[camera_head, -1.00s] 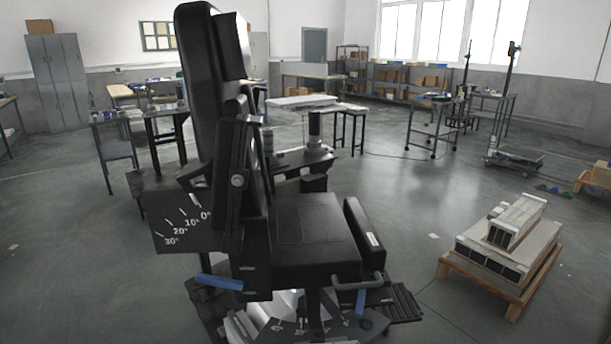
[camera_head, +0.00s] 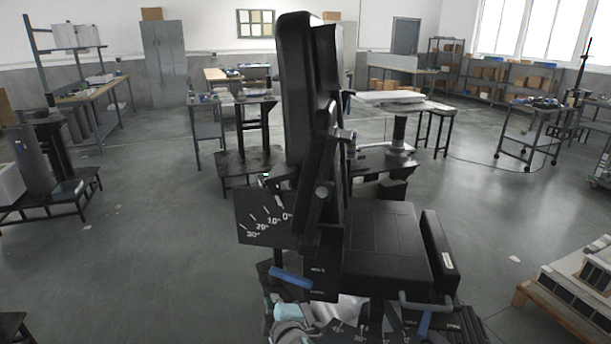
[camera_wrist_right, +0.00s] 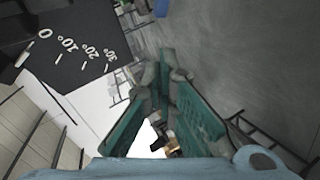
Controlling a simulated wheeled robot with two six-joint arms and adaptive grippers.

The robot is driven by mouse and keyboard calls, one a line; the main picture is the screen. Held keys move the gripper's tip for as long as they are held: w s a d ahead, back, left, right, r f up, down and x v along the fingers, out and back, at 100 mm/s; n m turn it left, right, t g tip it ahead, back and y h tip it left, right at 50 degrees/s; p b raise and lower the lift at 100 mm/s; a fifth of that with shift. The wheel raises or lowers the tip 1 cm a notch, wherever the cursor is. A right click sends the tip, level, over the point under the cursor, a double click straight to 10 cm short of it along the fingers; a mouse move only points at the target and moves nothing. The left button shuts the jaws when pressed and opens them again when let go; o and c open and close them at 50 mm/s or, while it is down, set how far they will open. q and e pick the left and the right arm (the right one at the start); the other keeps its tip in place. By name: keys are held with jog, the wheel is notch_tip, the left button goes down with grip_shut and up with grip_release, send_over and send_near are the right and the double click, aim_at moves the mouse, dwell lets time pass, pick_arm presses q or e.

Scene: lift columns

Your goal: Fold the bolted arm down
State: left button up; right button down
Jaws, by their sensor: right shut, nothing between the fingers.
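A black padded chair stands in the middle of the head view, with its seat (camera_head: 385,245) flat and its backrest (camera_head: 300,85) upright. A narrow black arm (camera_head: 316,215) with a round bolt (camera_head: 323,190) at its side stands steeply up along the backrest. A dark plate marked in degrees (camera_head: 265,222) sits beside it; this plate also shows in the wrist view (camera_wrist_right: 75,65). My right gripper (camera_head: 280,305) is low in front of the chair, below the plate. In the wrist view its green-padded fingers (camera_wrist_right: 165,78) are shut and empty. My left gripper is out of view.
A blue-handled lever (camera_head: 290,277) sticks out at the chair's lower left, and another blue handle (camera_head: 424,323) hangs at the seat front. A pallet (camera_head: 565,310) with stacked units is at right. Benches stand behind. Floor left of the chair is open.

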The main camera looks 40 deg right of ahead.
aim_at(323, 199)
jog(key=s+d+r+t+h+p, duration=0.1)
jog(key=s+r+t+h, duration=0.1)
jog(key=r, duration=1.1)
jog(key=s+d+r+t+h+p, duration=0.1)
jog(key=s+d+r+t+h, duration=0.15)
jog(key=r, duration=1.15)
jog(key=shift+g, duration=0.55)
jog(key=w+d, duration=0.6)
jog(key=w, duration=0.1)
jog(key=shift+d+f, duration=0.25)
jog(key=shift+f, duration=0.15)
jog(key=shift+s+d, duration=0.25)
jog(key=shift+s, duration=0.1)
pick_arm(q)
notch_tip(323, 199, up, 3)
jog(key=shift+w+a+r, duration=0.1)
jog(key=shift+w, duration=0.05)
pick_arm(e)
jog(key=shift+w, duration=0.1)
jog(key=shift+a, duration=0.1)
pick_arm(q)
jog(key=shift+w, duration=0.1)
pick_arm(e)
jog(key=shift+f, duration=0.1)
